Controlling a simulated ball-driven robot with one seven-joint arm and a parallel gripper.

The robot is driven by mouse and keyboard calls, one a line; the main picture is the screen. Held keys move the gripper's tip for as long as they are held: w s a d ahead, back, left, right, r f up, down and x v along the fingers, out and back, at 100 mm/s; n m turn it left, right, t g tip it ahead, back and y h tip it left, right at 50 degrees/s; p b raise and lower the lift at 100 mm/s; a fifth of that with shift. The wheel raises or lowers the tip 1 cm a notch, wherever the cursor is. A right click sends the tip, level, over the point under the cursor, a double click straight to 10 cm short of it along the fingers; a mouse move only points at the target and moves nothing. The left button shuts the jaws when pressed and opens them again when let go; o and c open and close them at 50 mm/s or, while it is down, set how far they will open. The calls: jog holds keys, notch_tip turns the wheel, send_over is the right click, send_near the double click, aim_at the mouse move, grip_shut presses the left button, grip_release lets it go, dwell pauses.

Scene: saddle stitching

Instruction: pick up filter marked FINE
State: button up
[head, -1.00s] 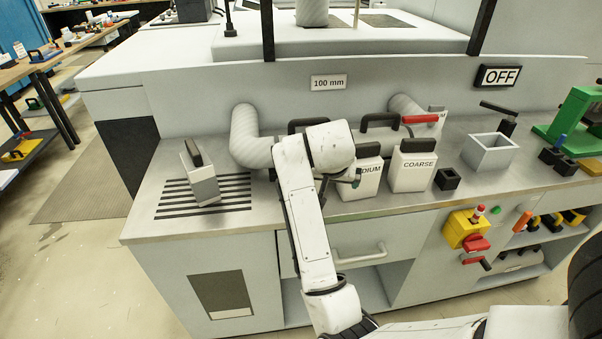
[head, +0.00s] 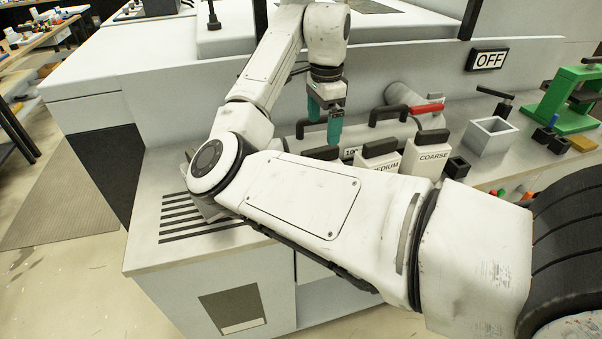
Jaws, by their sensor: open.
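The white filter marked COARSE (head: 420,160) and the filter marked MEDIUM (head: 384,158) stand side by side on the bench, each with a dark top; my arm hides MEDIUM's lower part. Left of them another dark top (head: 321,153) shows just above my forearm; its body and any label are hidden. No FINE marking is readable. My gripper (head: 325,118) points down with green fingers apart and empty, above and slightly behind that dark top.
An open grey box (head: 489,137) and green press (head: 566,100) stand right. My elbow covers most of a block on the slotted grille (head: 185,220).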

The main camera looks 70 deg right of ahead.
aim_at(320, 148)
jog(key=f, duration=0.5)
jog(key=shift+w, duration=0.2)
jog(key=shift+a+f+p, duration=0.1)
jog(key=shift+f+p, duration=0.9)
jog(key=shift+f, duration=1.9)
jog(key=shift+r, duration=0.1)
jog(key=c, duration=1.8)
